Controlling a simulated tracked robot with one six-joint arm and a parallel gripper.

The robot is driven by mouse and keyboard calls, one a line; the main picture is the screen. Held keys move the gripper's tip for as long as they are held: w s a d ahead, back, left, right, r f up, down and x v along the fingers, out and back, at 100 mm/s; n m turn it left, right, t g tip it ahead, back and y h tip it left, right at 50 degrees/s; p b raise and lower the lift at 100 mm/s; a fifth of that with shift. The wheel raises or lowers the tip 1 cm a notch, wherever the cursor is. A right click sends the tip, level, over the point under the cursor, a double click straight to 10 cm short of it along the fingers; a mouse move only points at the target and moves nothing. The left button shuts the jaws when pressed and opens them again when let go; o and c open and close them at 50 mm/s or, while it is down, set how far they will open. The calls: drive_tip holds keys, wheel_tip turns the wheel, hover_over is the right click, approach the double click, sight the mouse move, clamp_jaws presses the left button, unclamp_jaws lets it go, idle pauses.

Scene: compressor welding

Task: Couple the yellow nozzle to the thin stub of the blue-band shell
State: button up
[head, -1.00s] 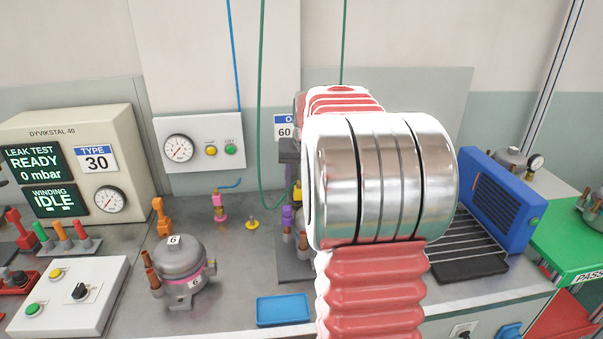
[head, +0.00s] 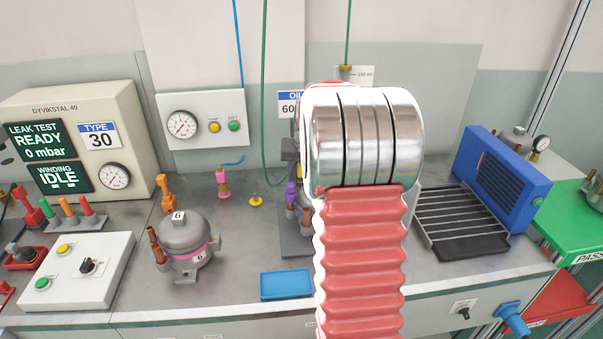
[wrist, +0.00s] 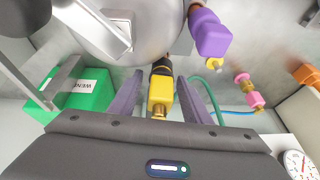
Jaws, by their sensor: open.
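The yellow nozzle (wrist: 160,92) lies between my gripper's (wrist: 160,86) two fingers in the wrist view. The fingers are apart, with a gap on each side of it. Its far end meets a dark, coppery stub (wrist: 162,66) at the edge of a large grey shell (wrist: 140,25); I cannot tell how firmly it is seated. No blue band shows on this shell. A purple nozzle (wrist: 212,35) sits beside it. In the head view my arm hides the gripper, the yellow nozzle and most of the shell; the purple nozzle (head: 291,193) shows at the arm's left.
A pink-band shell (head: 186,240) marked 6 stands left on the bench, near a blue tray (head: 286,284). Pink (head: 222,182) and orange (head: 167,192) fittings stand behind. A green hose (head: 264,100) hangs down. A wire rack (head: 460,215) and blue unit (head: 503,185) are right.

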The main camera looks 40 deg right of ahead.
drive_tip(key=shift+c, duration=0.4)
clamp_jaws()
drive_tip(key=c, duration=0.6)
unclamp_jaws()
clamp_jaws()
drive_tip(key=shift+h, duration=0.4)
drive_tip(key=o, duration=0.7)
unclamp_jaws()
drive_tip(key=shift+c, duration=0.2)
drive_tip(key=shift+r, duration=0.15)
